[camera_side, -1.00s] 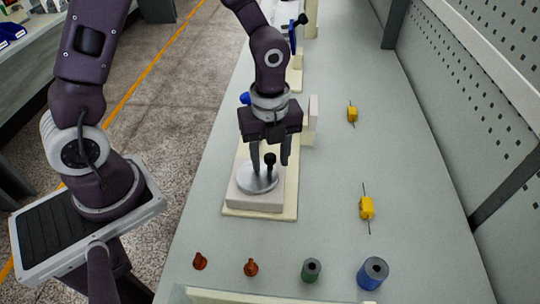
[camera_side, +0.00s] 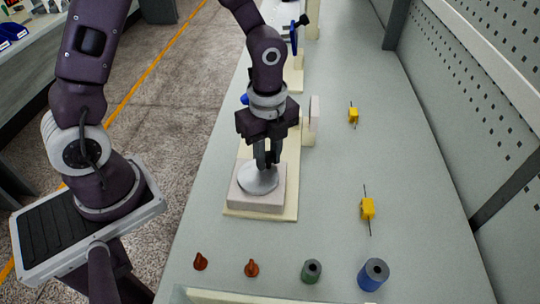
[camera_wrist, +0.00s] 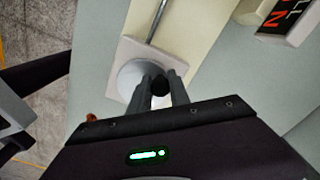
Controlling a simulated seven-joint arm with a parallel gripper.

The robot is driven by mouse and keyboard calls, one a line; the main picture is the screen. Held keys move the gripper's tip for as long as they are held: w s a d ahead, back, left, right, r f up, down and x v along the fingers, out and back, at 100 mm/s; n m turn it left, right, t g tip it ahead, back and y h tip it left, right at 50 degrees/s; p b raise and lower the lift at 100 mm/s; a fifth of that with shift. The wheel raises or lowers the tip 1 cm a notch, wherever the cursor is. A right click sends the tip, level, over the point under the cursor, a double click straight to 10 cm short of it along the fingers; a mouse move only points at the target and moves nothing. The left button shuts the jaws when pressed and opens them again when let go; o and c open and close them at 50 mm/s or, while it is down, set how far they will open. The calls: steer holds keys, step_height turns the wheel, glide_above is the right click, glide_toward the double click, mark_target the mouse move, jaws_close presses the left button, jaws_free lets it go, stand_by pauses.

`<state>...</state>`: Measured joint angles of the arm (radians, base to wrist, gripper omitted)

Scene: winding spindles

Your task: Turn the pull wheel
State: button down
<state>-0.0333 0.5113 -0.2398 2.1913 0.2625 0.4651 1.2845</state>
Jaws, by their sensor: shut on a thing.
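The pull wheel (camera_side: 257,181) is a light grey disc on a pale square block (camera_side: 257,202), which sits on a cream base board. A black knob stands up from the disc; in the wrist view the knob (camera_wrist: 160,86) shows between my fingers. My gripper (camera_side: 267,164) is above the disc in the side view, its fingers shut around the knob, which they mostly hide there. The wheel (camera_wrist: 133,78) also shows in the wrist view, partly behind the fingers.
Two yellow parts (camera_side: 367,208) with thin rods lie to the right. Two orange-brown pieces (camera_side: 251,268), a green spool (camera_side: 311,271) and a blue spool (camera_side: 373,274) stand at the front. A blue handwheel (camera_side: 295,38) stands farther back. The table's right middle is mostly clear.

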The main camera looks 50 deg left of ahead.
mark_target(243, 174)
steer(key=n, duration=0.2)
steer(key=a+n, duration=0.1)
steer(key=n, duration=0.2)
steer(key=shift+s+a+n, duration=0.2)
steer(key=shift+s+n, duration=0.1)
steer(key=n, duration=0.3)
steer(key=shift+s+a+n, duration=0.3)
steer(key=shift+s+a, duration=0.05)
steer(key=shift+s, duration=0.05)
steer(key=n, duration=0.1)
steer(key=s+n, duration=0.1)
steer(key=n, duration=0.1)
steer(key=shift+a+n, duration=0.2)
steer(key=shift+n, duration=0.1)
steer(key=n, duration=0.2)
steer(key=s+n, duration=0.1)
steer(key=n, duration=0.3)
steer(key=shift+s, duration=0.35)
steer(key=n, duration=0.2)
steer(key=s+n, duration=0.1)
steer(key=n, duration=0.2)
steer(key=shift+s+d+n, duration=0.15)
steer(key=shift+d+n, duration=0.25)
steer(key=c, duration=1.2)
jaws_free()
